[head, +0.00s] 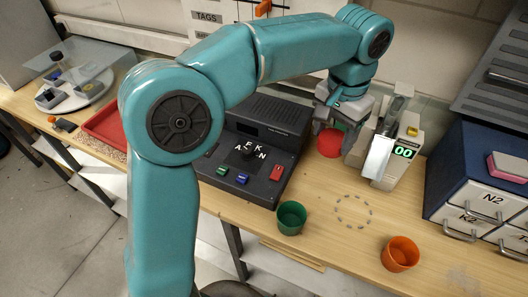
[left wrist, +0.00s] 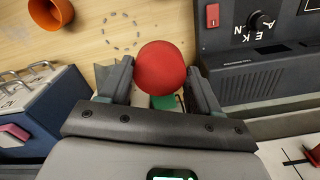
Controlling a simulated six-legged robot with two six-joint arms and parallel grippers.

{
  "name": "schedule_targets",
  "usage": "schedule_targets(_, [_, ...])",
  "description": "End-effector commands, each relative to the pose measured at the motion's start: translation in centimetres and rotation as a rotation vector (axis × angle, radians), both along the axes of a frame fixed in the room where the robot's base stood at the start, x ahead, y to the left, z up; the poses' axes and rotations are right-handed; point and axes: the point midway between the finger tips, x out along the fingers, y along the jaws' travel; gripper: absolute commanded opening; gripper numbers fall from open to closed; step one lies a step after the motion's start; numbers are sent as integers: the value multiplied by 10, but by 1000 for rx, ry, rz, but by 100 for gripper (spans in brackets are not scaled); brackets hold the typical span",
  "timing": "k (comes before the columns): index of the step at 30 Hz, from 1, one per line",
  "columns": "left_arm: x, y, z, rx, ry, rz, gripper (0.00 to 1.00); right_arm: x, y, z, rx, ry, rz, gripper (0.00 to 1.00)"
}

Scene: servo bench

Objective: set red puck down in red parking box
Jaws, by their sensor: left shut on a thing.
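The red puck (head: 330,143) is between the fingers of my left gripper (head: 340,135), which is shut on it and points down beside the console. In the left wrist view the puck (left wrist: 162,68) looks round and smooth, held between both fingers of the left gripper (left wrist: 160,82). It appears to be above the bench; the gap below it cannot be told. A red tray (head: 101,125) lies at the left of the bench, partly hidden by my arm; I cannot tell if it is the red parking box. My right gripper is not in view.
A dark console (head: 236,176) with a knob and buttons stands left of the gripper. A device with a green display (head: 403,152) stands right of it. A green cup (head: 291,218), an orange cup (head: 400,254) and a dashed ring (head: 341,221) are in front. A blue cabinet (head: 455,170) stands at right.

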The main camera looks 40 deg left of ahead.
Motion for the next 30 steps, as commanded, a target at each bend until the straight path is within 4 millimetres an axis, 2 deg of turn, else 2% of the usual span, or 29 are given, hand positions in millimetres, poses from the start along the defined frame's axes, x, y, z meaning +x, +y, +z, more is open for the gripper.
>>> schedule_targets(4, [-4,0,-1,0,-1,0,31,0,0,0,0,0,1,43])
schedule_targets(7, [-6,0,-13,1,2,0,31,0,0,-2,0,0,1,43])
schedule_targets(18, [-8,0,-118,1,6,0,31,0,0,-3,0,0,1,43])
schedule_targets(21, [-7,0,-139,1,5,1,31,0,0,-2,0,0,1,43])
schedule_targets(28, [-5,-1,-164,0,2,0,31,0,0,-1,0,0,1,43])
schedule_targets(30, [-5,-1,-176,0,4,0,31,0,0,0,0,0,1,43])
